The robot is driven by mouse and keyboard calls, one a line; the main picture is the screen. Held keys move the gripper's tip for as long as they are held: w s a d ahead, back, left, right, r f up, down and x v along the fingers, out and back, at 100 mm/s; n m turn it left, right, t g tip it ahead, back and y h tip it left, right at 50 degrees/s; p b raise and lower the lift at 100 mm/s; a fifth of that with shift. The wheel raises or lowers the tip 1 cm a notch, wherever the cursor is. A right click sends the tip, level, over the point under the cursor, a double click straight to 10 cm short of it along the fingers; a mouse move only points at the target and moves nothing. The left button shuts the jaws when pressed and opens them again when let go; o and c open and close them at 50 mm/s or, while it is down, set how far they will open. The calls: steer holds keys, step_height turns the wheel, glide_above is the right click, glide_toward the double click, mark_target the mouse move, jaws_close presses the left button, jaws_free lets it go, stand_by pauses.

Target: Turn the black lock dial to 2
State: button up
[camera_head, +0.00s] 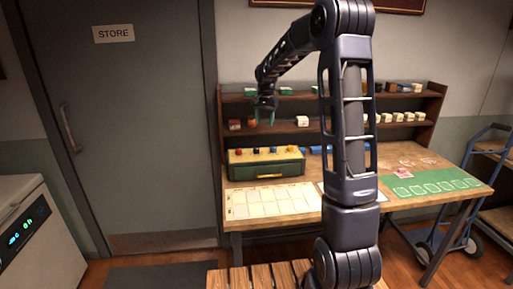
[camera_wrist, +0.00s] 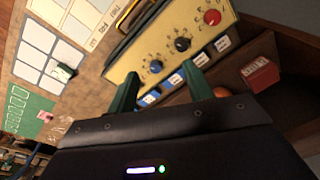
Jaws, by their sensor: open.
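The black lock dial (camera_wrist: 182,44) sits on the yellow top panel (camera_wrist: 170,30) of a green box (camera_head: 262,172) on the workbench. It lies between a red dial (camera_wrist: 212,17) and a blue dial (camera_wrist: 156,66) in the wrist view. Small marks ring each dial, but they are too small to read, so the black dial's setting cannot be told. My gripper (camera_head: 264,121) hangs above and behind the box, in front of the shelves. Its two green fingers (camera_wrist: 160,72) are apart and empty. They do not touch the dials.
The wooden bench holds a white grid sheet (camera_head: 275,203) and a green mat (camera_head: 437,188). Shelves behind carry small boxes, including a red one (camera_wrist: 260,75) and an orange round thing (camera_wrist: 220,92) close to my fingers. Blue-and-white labels line the panel's edge.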

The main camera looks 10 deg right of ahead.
steer(key=m, duration=0.1)
glide_toward(256, 148)
steer(key=shift+g, duration=0.3)
steer(key=f, duration=0.8)
steer(key=shift+w+f, duration=0.35)
steer(key=shift+w, duration=0.05)
steer(key=c, duration=1)
